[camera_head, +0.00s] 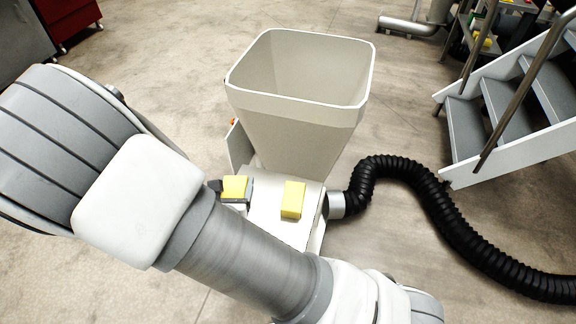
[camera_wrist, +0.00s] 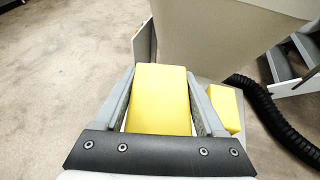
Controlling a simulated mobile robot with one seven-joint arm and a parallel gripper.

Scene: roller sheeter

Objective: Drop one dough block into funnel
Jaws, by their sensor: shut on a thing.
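The funnel (camera_head: 300,100) is a large off-white square hopper with an open top, standing in the middle of the head view. Its outer wall (camera_wrist: 220,38) also shows at the top of the wrist view. A yellow dough block (camera_head: 236,188) is between the fingers of my gripper (camera_head: 234,194), low in front of the funnel and below its rim. In the wrist view the block (camera_wrist: 161,98) fills the space between both fingers of my gripper (camera_wrist: 163,95). A second yellow dough block (camera_head: 293,199) lies on the white surface to the right and also shows in the wrist view (camera_wrist: 226,108).
The white machine top (camera_head: 268,215) under the second block is partly hidden by my arm. A black corrugated hose (camera_head: 425,190) runs from the machine to the right. Grey steps with rails (camera_head: 500,110) stand at the right. Open floor lies left of the funnel.

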